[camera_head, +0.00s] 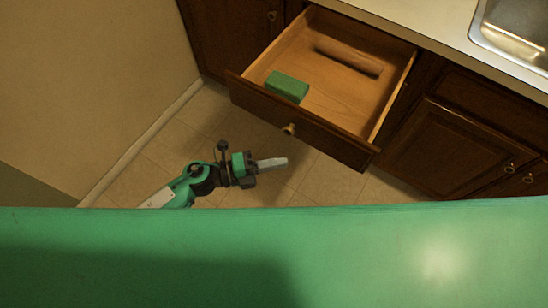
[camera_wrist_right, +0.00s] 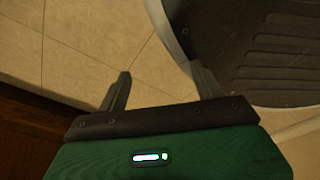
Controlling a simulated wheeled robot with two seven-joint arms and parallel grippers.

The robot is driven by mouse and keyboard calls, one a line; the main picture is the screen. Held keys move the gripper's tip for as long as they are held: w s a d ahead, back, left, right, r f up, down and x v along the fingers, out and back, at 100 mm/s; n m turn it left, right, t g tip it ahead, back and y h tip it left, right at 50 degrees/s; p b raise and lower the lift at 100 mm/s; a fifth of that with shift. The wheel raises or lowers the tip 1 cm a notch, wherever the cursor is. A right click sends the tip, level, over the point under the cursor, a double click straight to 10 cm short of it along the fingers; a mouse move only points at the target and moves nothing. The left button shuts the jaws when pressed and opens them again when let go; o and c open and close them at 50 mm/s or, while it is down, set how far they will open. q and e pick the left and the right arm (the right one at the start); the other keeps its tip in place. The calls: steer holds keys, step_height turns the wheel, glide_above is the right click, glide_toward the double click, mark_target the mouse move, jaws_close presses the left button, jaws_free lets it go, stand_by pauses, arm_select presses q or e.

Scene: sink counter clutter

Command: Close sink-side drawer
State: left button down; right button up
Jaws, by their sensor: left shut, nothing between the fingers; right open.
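The drawer (camera_head: 310,128) of dark wood is pulled out from the counter in the head view. Its front faces down-left and carries a small brass knob (camera_head: 289,130). Inside lie a green block (camera_head: 287,87) and a long brown rolling-pin-like object (camera_head: 348,58). My left gripper (camera_head: 284,162) is shut and empty. In the picture it is just below the drawer front and knob, and apart from them. My right gripper (camera_wrist_right: 160,88) shows only in the right wrist view, open and empty above the tiled floor. The drawer is not clearly seen there.
A sink (camera_head: 515,35) is set in the pale counter (camera_head: 430,20) at upper right. Closed dark cabinets (camera_head: 450,145) stand beside the drawer. A beige wall (camera_head: 90,80) is at left. Tiled floor (camera_head: 330,180) lies free before the drawer.

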arm_select(q)
steer(key=p, duration=0.1)
glide_toward(325, 143)
steer(key=s+d, duration=0.2)
steer(key=d, duration=0.2)
steer(key=shift+w+d+f, duration=0.15)
steer(key=shift+w+d, duration=0.45)
steer(key=shift+w, duration=0.35)
steer(key=shift+w+d, duration=0.3)
steer(key=shift+w, duration=0.25)
arm_select(e)
steer(key=shift+s+d, duration=0.2)
steer(key=shift+s, duration=0.9)
arm_select(q)
steer(key=shift+w+d, duration=0.1)
